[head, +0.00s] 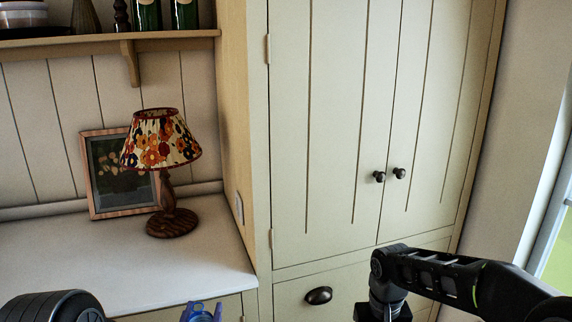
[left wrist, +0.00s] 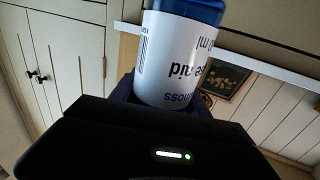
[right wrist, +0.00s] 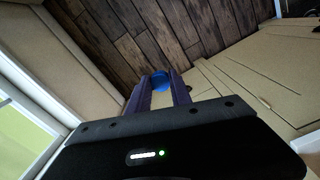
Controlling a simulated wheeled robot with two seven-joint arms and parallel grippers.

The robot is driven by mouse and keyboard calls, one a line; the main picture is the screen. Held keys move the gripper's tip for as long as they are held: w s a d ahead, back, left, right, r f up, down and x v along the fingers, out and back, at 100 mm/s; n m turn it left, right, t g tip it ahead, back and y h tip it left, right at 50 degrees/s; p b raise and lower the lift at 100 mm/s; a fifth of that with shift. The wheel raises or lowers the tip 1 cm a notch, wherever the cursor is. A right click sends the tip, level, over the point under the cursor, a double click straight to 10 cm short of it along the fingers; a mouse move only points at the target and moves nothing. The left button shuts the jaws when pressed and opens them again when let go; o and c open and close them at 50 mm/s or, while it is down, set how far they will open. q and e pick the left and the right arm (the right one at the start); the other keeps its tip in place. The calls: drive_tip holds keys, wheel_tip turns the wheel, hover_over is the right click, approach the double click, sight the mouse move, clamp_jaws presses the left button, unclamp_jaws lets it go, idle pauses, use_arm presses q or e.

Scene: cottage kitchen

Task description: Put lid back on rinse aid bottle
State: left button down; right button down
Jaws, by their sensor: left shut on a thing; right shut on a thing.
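The rinse aid bottle (left wrist: 175,55) is blue with a white label and dark lettering, upside down in the left wrist view. My left gripper is shut on it; the label hides most of the fingers. In the head view only the tip of my left gripper (head: 202,313) shows at the bottom edge, with blue there. The bottle's opening is not visible. The lid (right wrist: 160,80) is small, round and blue, between the purple fingers of my right gripper (right wrist: 158,92), which is shut on it. The right gripper is below the head view, and the bottle and lid appear apart.
A pale counter (head: 120,265) at left holds a lamp (head: 165,170) with a flowered shade and a framed picture (head: 110,175). A tall cream cupboard (head: 335,130) stands behind my arms. A window (head: 556,235) is at right. The wooden floor (right wrist: 135,35) is clear.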

idle(0.4)
use_arm(q)
drive_tip(key=shift+s+d+f+m+h, duration=0.3)
drive_tip(key=shift+s+d+f+h, duration=0.05)
drive_tip(key=shift+d+h, duration=0.15)
drive_tip(key=s+d+f+m+g+h, duration=0.2)
drive_tip(key=s+d+f+m+h, duration=0.1)
drive_tip(key=s+d+h, duration=0.2)
drive_tip(key=s+d+f+m+g+h, duration=0.2)
drive_tip(key=s+d+f+m+h, duration=0.1)
drive_tip(key=d, duration=0.6)
drive_tip(key=s+m+h, duration=0.1)
drive_tip(key=h, duration=0.1)
drive_tip(key=shift+s+d+h, duration=0.2)
drive_tip(key=shift+s+h, duration=0.1)
drive_tip(key=shift+s, duration=0.1)
use_arm(e)
drive_tip(key=s+a+r+n, duration=0.1)
drive_tip(key=a+r, duration=0.3)
drive_tip(key=a, duration=0.4)
drive_tip(key=s+a+r+n, duration=0.2)
drive_tip(key=a+r, duration=0.2)
drive_tip(key=a, duration=0.5)
drive_tip(key=s+a+r+n, duration=0.1)
drive_tip(key=a+r, duration=0.3)
drive_tip(key=a, duration=0.5)
drive_tip(key=shift+s+n, duration=0.4)
drive_tip(key=shift+s, duration=0.1)
drive_tip(key=shift+f, duration=0.1)
